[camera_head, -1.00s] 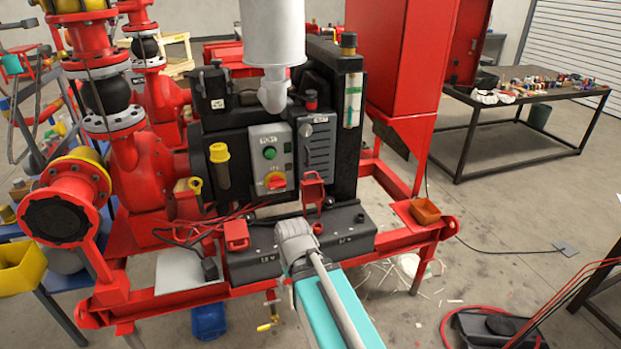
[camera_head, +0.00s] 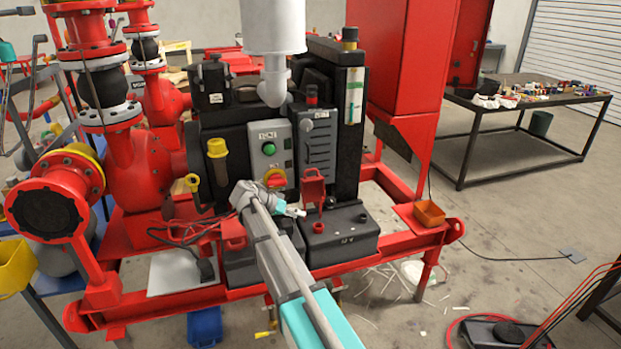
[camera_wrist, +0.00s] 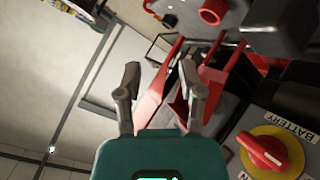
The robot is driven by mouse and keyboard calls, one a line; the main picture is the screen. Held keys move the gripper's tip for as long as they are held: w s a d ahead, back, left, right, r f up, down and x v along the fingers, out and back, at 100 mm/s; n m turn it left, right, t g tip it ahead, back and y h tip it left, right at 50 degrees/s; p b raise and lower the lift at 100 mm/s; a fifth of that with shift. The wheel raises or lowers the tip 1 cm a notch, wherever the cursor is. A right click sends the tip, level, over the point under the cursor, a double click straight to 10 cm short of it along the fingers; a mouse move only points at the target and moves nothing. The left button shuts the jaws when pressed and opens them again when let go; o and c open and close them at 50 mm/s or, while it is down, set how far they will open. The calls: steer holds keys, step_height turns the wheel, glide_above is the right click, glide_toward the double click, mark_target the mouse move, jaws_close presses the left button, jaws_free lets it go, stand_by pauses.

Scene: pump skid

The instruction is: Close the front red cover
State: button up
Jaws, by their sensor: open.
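A small red cover (camera_head: 313,187) stands open and upright on the right black battery (camera_head: 345,240), beside a red terminal post. A second red cover (camera_head: 233,232) sits on the left battery, partly behind my arm. My gripper (camera_head: 297,211) is just left of the upright cover, above the batteries. In the wrist view my gripper (camera_wrist: 160,85) has its two fingers apart, with red parts of a cover (camera_wrist: 178,108) behind and between them. I cannot tell from this view whether a finger touches the cover.
The panel behind carries a green button and a red-and-yellow battery knob (camera_head: 275,178), also close on the right in the wrist view (camera_wrist: 265,150). Red cables (camera_head: 190,232) lie left of the batteries. An orange bin (camera_head: 429,214) sits on the frame's right corner.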

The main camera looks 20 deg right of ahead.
steer(key=w+a+r+m+h+b, duration=0.1)
steer(key=w+r+m+h, duration=0.1)
steer(key=w, duration=0.3)
steer(key=w+a+r+m+h+b, duration=0.1)
steer(key=w+r+m+h, duration=0.1)
steer(key=w, duration=0.3)
steer(key=w+a+r+m+h+b, duration=0.1)
steer(key=w+r+m+h, duration=0.1)
steer(key=w, duration=0.3)
steer(key=shift+a+m+h+b, duration=0.3)
steer(key=shift+m+h, duration=0.1)
steer(key=shift+m, duration=0.2)
steer(key=shift+d, duration=0.1)
steer(key=shift+d, duration=0.15)
glide_above(312, 186)
steer(key=shift+w, duration=0.35)
jaws_close()
